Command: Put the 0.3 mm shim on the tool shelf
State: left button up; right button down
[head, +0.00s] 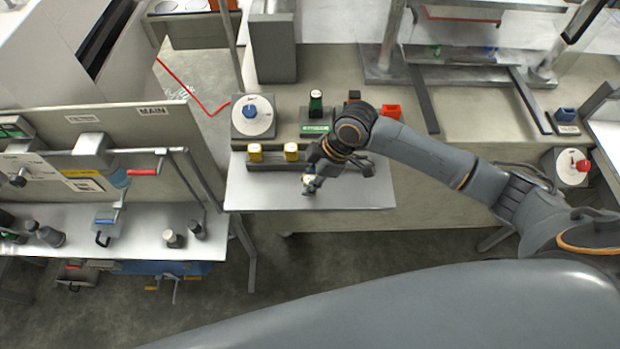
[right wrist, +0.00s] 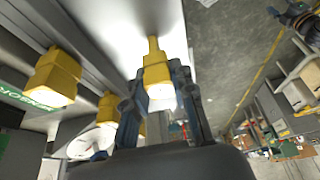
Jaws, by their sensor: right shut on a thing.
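My right gripper (head: 310,188) is low over the pale shelf (head: 350,195) at the front of the middle bench. In the right wrist view my right gripper (right wrist: 158,92) is shut on a yellow-handled piece (right wrist: 156,72), taken to be the shim; no size marking is readable on it. In the head view the gripper mostly hides this piece. Two similar yellow-topped pieces, one on the left (head: 255,152) and one on the right (head: 291,151), stand in a dark rack (head: 270,166) behind the shelf's front area. I cannot tell whether this pale shelf is the tool shelf. My left gripper is out of view.
A side bench (head: 140,225) with a MAIN panel (head: 150,120) is on the left. The pale shelf's front is largely clear.

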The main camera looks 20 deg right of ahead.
jog(key=c, duration=1.1)
grip_release()
jog(key=b+v, duration=0.1)
jog(key=v, duration=1.1)
jog(key=shift+r, duration=0.1)
